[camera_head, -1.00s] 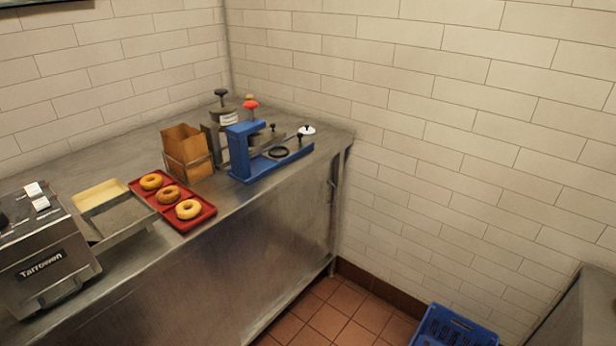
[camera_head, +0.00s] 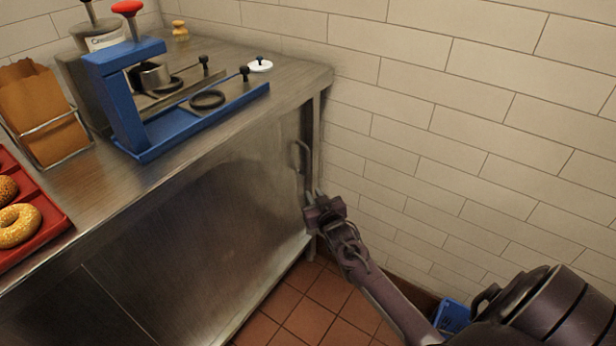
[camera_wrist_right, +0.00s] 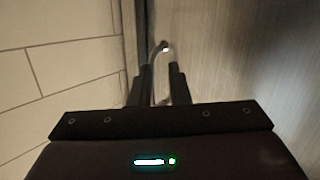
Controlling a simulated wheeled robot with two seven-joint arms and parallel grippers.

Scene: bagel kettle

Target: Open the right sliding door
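The right sliding door (camera_head: 215,200) is the brushed-steel front panel under the counter, and it also fills the right of the wrist view (camera_wrist_right: 230,60). Its thin vertical bar handle (camera_head: 304,160) is near the panel's right end, beside the corner post. My right gripper (camera_head: 313,197) is at the handle's lower end. In the right wrist view, its two fingers (camera_wrist_right: 161,84) are apart, and the curved handle (camera_wrist_right: 163,49) runs down into the gap between them. Contact cannot be made out. My left gripper is not in view.
On the counter (camera_head: 290,75) stand a blue slicer-like device (camera_head: 120,100), a paper bag in a holder (camera_head: 40,110) and a red bagel tray (camera_head: 50,225). A tiled wall (camera_head: 450,120) is close on the right. A blue crate (camera_head: 452,316) is on the floor, partly behind my arm.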

